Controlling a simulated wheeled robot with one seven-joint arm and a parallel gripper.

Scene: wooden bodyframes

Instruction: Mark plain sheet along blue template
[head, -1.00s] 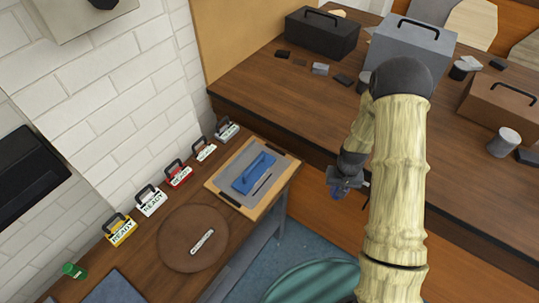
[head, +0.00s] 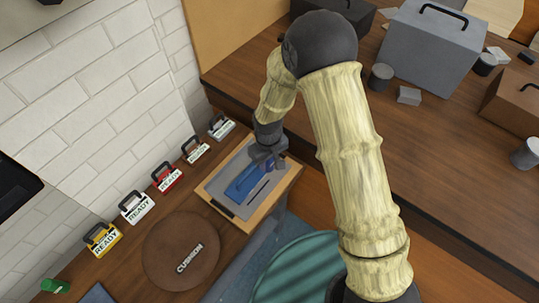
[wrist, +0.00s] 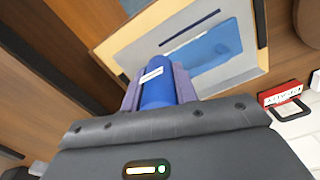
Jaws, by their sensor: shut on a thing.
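In the wrist view my gripper (wrist: 158,90) is shut on a blue cylinder (wrist: 157,85) with a white label. The template (wrist: 212,52) shows beyond it. Contact with the sheet cannot be told.
A round brown cushion (head: 182,251) lies in front of the board. Several READY tags, including a yellow one (head: 103,240) and a red one (head: 167,177), stand along the wall. A grey case (head: 425,45) and small blocks are on the bench at right.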

